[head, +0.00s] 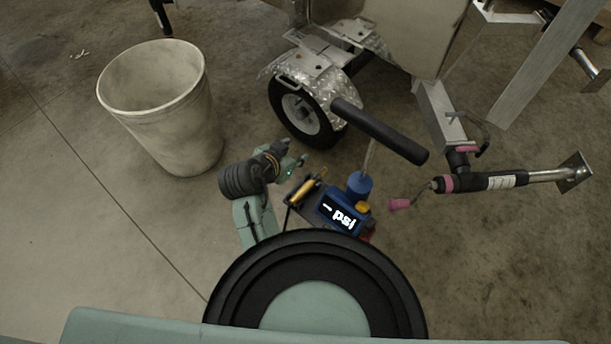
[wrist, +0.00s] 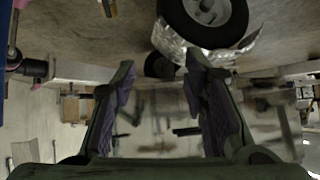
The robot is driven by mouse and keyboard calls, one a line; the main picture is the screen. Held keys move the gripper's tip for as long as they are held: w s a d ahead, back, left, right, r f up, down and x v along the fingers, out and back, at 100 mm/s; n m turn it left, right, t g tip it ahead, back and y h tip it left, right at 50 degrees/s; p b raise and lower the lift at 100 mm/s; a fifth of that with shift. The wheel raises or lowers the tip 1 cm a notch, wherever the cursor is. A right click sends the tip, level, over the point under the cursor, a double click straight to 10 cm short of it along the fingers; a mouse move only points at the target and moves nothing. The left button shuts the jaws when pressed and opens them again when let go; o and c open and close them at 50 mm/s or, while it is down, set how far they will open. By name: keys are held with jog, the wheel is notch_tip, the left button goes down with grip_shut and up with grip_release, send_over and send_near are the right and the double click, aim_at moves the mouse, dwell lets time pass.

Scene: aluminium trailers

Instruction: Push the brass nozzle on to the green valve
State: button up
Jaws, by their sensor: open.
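I cannot make out the green valve in either view.
A pale bin (head: 165,110) stands at the left. A diamond-plate fender (head: 335,90) covers the wheel. Concrete floor is clear at the lower left.

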aim_at(324, 168)
jog(key=shift+m+g+h, duration=0.6)
jog(key=shift+m+g, duration=0.1)
jog(key=shift+g, duration=0.2)
jog(key=s+d+f, duration=0.1)
jog(key=d, duration=0.1)
jog(key=s+d+f, duration=0.2)
jog(key=x, duration=0.4)
jog(key=shift+w+d+f, duration=0.1)
jog(key=shift+d+f, duration=0.15)
jog(key=shift+f, duration=0.15)
jog(key=shift+p+x, duration=0.85)
jog(key=shift+x, duration=2.05)
jog(key=shift+a, duration=0.1)
grip_shut()
